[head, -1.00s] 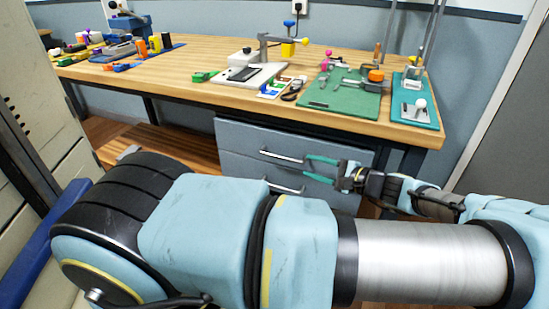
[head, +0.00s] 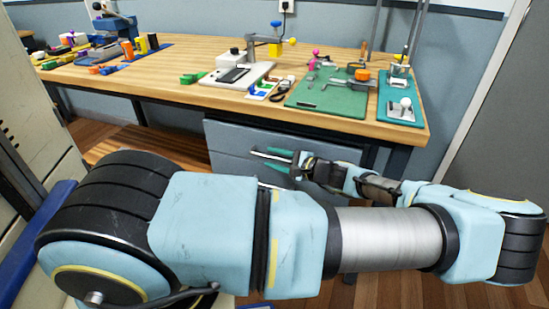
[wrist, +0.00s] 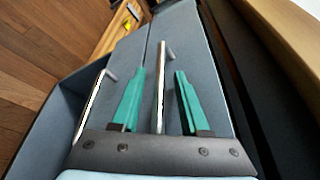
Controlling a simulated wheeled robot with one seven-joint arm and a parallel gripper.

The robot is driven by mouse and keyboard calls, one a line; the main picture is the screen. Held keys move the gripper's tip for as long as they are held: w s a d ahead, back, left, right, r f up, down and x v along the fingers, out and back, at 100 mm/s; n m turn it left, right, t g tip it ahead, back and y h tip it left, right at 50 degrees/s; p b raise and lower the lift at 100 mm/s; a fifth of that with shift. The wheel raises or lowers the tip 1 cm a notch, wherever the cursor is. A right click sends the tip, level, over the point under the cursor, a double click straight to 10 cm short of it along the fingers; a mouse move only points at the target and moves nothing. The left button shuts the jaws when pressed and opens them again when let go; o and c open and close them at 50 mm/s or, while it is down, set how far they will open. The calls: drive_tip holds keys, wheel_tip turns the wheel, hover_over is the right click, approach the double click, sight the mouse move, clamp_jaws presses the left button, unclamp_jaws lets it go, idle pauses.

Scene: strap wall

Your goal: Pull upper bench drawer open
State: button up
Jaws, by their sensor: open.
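The upper drawer (head: 232,138) is a grey-blue front under the bench and looks closed. Its silver bar handle (head: 268,157) also shows in the wrist view (wrist: 161,75). My gripper (head: 268,158), with green fingers, is open at this handle. In the wrist view my gripper (wrist: 159,72) has one finger on each side of the bar, with a gap on both sides. The lower drawer handle (wrist: 90,108) lies to the left in the wrist view. My arm hides much of the lower drawer in the head view.
The wooden bench top (head: 190,75) holds a green mat (head: 325,97), a teal board (head: 398,105) and a white-based fixture (head: 237,75). A dark bench leg (head: 398,160) stands right of the drawers. Wooden floor (wrist: 45,45) shows in the wrist view.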

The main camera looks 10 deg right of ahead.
clamp_jaws()
idle(1.4)
